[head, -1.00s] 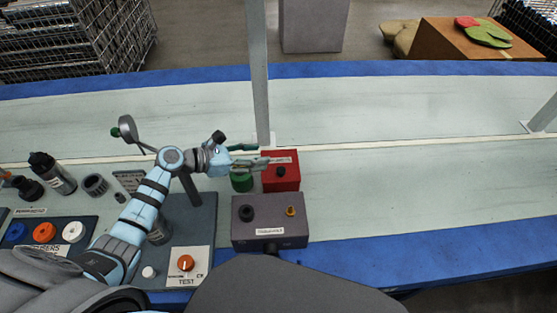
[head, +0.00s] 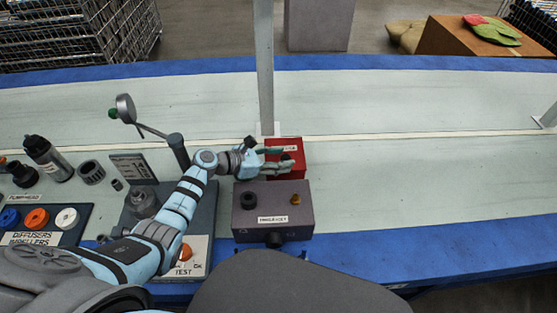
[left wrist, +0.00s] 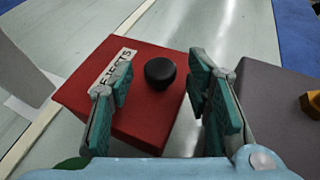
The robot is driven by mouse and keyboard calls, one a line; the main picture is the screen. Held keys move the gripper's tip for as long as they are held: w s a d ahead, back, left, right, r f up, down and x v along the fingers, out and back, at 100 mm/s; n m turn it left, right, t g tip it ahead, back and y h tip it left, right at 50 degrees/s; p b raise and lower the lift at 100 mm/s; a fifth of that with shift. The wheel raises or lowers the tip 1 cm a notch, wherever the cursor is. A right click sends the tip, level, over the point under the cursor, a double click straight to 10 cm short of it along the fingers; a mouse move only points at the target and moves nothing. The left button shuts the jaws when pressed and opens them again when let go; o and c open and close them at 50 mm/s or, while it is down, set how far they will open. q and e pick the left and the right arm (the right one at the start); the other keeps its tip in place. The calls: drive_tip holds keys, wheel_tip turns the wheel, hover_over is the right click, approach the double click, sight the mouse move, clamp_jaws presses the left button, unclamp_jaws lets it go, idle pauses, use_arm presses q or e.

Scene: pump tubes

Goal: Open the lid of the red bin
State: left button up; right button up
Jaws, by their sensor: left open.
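The red bin (head: 299,172) stands on the table just behind the grey box in the head view. Its closed red lid (left wrist: 72,83) fills the middle of the left wrist view, with a white label reading "REJECTS" and a round black knob (left wrist: 160,73). My left gripper (head: 285,158) is over the bin in the head view. In the left wrist view its teal-padded fingers (left wrist: 158,95) are open, with the knob between and just beyond them, apart from both. My right gripper is not in view.
A grey box (head: 273,207) with a black knob and a yellow part stands in front of the red bin. An upright post (head: 265,70) rises behind the bin. The table to the right is clear.

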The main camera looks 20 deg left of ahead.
use_arm(q)
clamp_jaws()
drive_tip(key=shift+r, duration=0.1)
